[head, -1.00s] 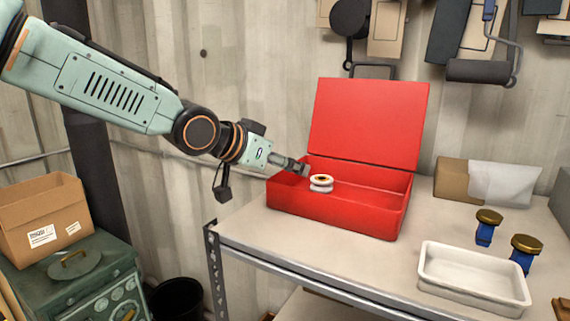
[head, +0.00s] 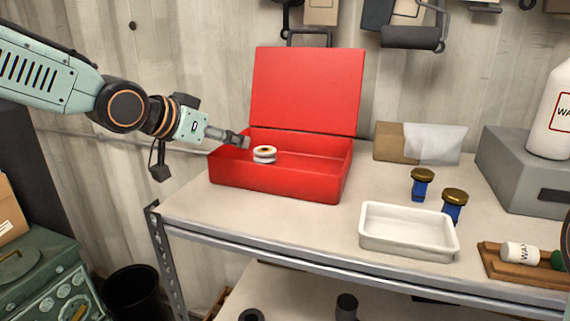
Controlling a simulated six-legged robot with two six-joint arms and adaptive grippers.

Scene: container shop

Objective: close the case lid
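The red case (head: 285,181) stands on the workbench with its lid (head: 307,92) open, raised upright at the back. A white spool-like roll (head: 264,155) with a tan and dark centre sits in the left part of the case. My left gripper (head: 244,142) is at the case's left side, its tip by the left rim, just left of the roll. Its fingers look close together, but at this size I cannot tell whether they are open or shut. My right gripper is not in view; only a dark sliver shows at the right edge.
A white tray (head: 408,231) lies at the bench front, with two blue, gold-topped objects (head: 422,185) behind it. A cardboard box (head: 392,141) with a pale sheet stands right of the case. A grey box (head: 525,165) carries a white bottle (head: 558,110). Bench left of the tray is clear.

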